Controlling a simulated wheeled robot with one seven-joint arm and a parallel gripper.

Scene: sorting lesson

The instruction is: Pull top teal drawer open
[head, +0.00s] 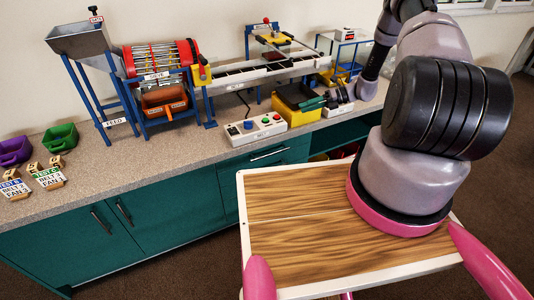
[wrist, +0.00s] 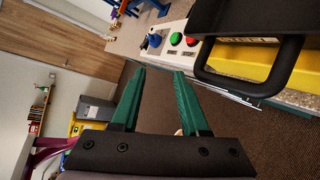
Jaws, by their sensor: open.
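The teal top drawer (head: 240,166) is under the counter in the head view, with a pale bar handle (head: 268,153) across its front. It looks shut, flush with the cabinet. My gripper (head: 311,103) is above the counter, right of and higher than the drawer, by the black-topped yellow bin. In the wrist view my gripper (wrist: 160,72) shows two teal fingers spread apart with nothing between them. The gripper is apart from the drawer handle. I cannot clearly make out the drawer in the wrist view.
A control box (head: 256,128) with coloured buttons stands on the counter above the drawer. The yellow bin (head: 297,113) is right of it; its black loop handle (wrist: 276,75) is close to my fingers. Teal doors (head: 70,245) are left. Open floor lies in front.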

